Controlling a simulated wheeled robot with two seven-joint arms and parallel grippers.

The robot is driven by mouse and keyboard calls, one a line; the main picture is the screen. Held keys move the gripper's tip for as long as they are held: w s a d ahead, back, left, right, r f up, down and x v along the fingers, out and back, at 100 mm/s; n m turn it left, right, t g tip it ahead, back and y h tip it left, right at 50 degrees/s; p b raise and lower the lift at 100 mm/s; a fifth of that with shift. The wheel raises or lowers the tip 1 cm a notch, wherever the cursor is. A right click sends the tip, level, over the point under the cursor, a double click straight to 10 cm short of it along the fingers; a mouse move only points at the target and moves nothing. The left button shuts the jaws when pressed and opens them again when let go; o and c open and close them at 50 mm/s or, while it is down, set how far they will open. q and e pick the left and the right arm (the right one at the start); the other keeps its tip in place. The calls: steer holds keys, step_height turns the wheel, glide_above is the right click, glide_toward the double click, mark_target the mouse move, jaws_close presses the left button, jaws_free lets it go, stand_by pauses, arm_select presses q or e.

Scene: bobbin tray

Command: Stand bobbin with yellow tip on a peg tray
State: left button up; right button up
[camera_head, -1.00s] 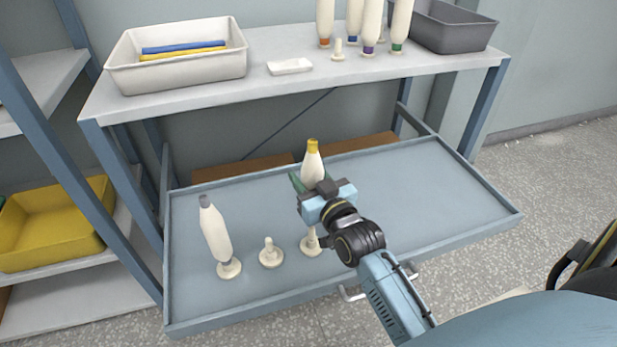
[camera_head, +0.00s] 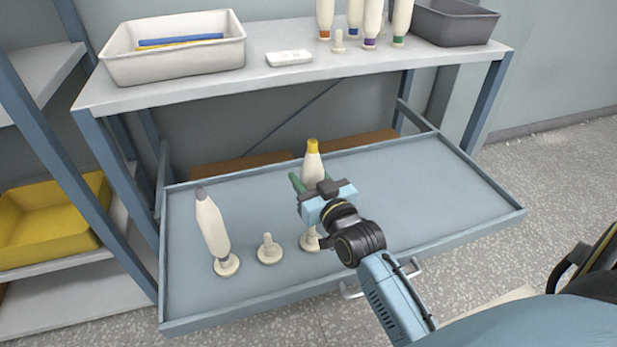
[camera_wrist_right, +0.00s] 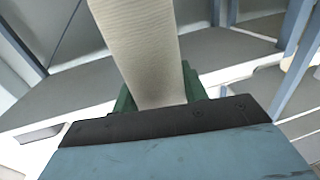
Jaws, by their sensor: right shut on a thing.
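The bobbin with the yellow tip (camera_head: 313,161) is cream-coloured and stands upright over the pull-out tray (camera_head: 420,200). My right gripper (camera_head: 312,184) is shut on its body, with green fingers around it; the body also shows between the fingers in the right wrist view (camera_wrist_right: 150,60). A cream peg base (camera_head: 310,243) is right below the bobbin. My gripper partly hides the bobbin's lower end, so I cannot tell whether it sits on that peg. An empty peg (camera_head: 268,249) is to the left. My left gripper is not in view.
A grey-tipped bobbin (camera_head: 212,228) stands slightly tilted on a peg at the tray's left. The tray's right side is clear.

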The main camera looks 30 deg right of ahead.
steer(key=shift+f, duration=0.15)
stand_by(0.5)
steer(key=shift+f+b, duration=1.6)
steer(key=shift+f, duration=1.05)
steer(key=o, duration=1.1)
steer(key=s+a+p, duration=0.1)
steer(key=s+p, duration=0.3)
steer(key=s, duration=0.9)
steer(key=shift+s, duration=0.2)
